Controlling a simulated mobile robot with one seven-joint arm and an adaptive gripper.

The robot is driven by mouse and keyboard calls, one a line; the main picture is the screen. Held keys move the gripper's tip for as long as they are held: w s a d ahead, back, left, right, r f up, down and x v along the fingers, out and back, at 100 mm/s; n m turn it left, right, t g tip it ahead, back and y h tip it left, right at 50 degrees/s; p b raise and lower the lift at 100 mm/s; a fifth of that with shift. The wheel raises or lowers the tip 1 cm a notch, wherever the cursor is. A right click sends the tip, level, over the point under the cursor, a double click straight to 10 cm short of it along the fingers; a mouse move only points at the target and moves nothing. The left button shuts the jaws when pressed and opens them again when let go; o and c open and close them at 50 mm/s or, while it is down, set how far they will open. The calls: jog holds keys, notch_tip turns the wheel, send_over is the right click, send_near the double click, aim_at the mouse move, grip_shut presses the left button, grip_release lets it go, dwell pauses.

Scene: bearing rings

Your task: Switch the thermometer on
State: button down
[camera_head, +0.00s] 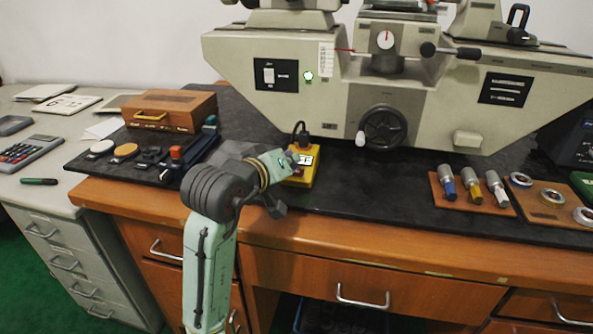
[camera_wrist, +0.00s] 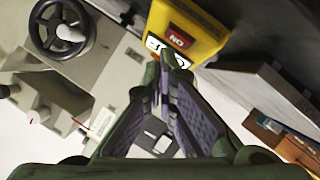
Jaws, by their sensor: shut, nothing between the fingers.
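The thermometer is a small yellow box (camera_head: 297,180) on the dark bench top, below the big grey machine. A black cable plug stands at its back, and its pale display shows dark marks too small to read. In the wrist view the yellow thermometer (camera_wrist: 187,22) is at the top, with a dark red label or button (camera_wrist: 179,37) lettered ON, seen upside down. My gripper (camera_wrist: 172,62) is shut and empty, its fingertips right by the thermometer's face and covering part of the display. I cannot tell whether they touch. In the head view my gripper is partly hidden behind my wrist.
The grey machine (camera_head: 300,110) with a black handwheel (camera_head: 383,127) and a lit green lamp (camera_head: 308,75) rises behind. A wooden box (camera_head: 170,110) and a tray of small parts lie left. Wooden racks with plugs (camera_head: 470,205) and rings (camera_head: 550,203) lie right. The bench front between is clear.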

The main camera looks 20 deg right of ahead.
jog(key=shift+f, duration=0.1)
jog(key=shift+w+d+f, duration=0.1)
jog(key=shift+w+f, duration=0.05)
jog(key=shift+f, duration=0.2)
jog(key=shift+f, duration=0.1)
dwell(0.4)
jog(key=shift+s+r+p, duration=0.2)
jog(key=shift+r+p, duration=0.35)
jog(key=shift+p, duration=0.05)
notch_tip(320, 180, up, 5)
jog(key=s+a+p, duration=0.1)
jog(key=s+p, duration=0.1)
jog(key=p, duration=0.4)
jog(key=shift+a+r, duration=0.2)
jog(key=shift+a, duration=0.15)
